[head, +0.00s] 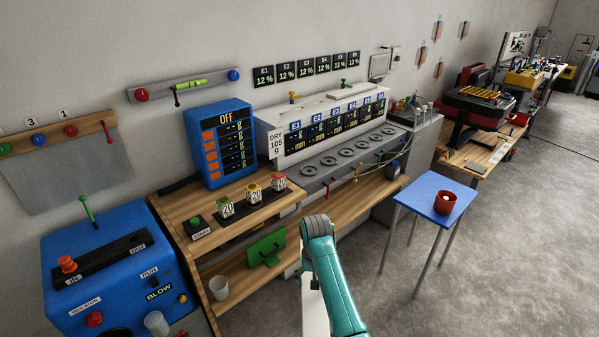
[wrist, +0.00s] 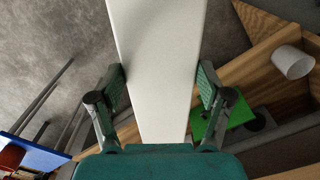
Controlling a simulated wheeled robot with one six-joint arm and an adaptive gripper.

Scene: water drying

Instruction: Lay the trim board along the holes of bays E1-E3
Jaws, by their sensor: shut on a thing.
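My gripper (wrist: 158,98) is shut on a long white board, the trim board (wrist: 158,45), with one finger at each long edge in the wrist view. In the head view my teal arm hides most of the board, and a white strip of it (head: 313,305) shows beside the arm. The board is in front of the wooden bench. The grey bay unit (head: 340,155) stands against the wall, with labels E1 (head: 296,125), E2 (head: 317,117) and E3 (head: 334,112) above a row of round holes (head: 309,170). The board is apart from the holes.
A blue table (head: 425,197) with a red cup (head: 444,203) stands right of my arm. Small valves and a rod (head: 355,172) project from the unit's front. A green bracket (head: 266,247) and white cup (head: 219,288) sit on the lower shelf. Floor at right is clear.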

